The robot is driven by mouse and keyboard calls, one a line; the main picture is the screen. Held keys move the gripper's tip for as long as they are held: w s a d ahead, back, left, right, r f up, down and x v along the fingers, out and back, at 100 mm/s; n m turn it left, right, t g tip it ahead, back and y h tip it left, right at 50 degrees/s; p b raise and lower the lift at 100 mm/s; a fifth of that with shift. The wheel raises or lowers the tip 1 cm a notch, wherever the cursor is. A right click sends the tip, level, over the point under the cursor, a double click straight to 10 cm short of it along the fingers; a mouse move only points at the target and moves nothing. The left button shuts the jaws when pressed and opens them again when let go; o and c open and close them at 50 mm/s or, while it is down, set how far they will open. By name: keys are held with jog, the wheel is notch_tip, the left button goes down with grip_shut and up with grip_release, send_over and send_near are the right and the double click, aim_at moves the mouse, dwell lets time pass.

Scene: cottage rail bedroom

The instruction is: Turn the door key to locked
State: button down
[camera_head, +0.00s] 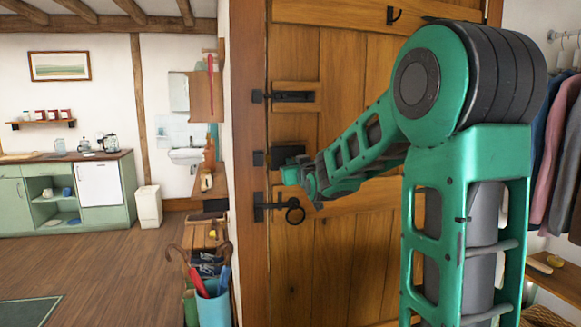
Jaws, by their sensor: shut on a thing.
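The wooden door (338,70) stands closed in front of me in the head view. A black lock case (290,153) is on its left edge, between an upper bolt and a ring handle. My green arm reaches in from the right. My gripper (289,175) is at the lower part of the lock case and is shut on the door key. The key itself is hidden behind the gripper, so I cannot tell its angle.
A black bolt (293,96) is above the lock and a ring handle (294,212) hangs below. A coat hook (393,15) is high on the door. An umbrella stand (213,308) stands left of the door frame. Clothes (563,150) hang at the right.

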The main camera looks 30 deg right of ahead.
jog(key=n, duration=0.4)
jog(key=shift+f+n, duration=0.15)
jog(key=shift+n, duration=0.25)
dwell(1.1)
jog(key=c, duration=2)
grip_release()
jog(key=shift+w, duration=0.1)
jog(key=shift+s, duration=0.25)
jog(key=v, duration=1)
jog(key=shift+s+a, duration=0.15)
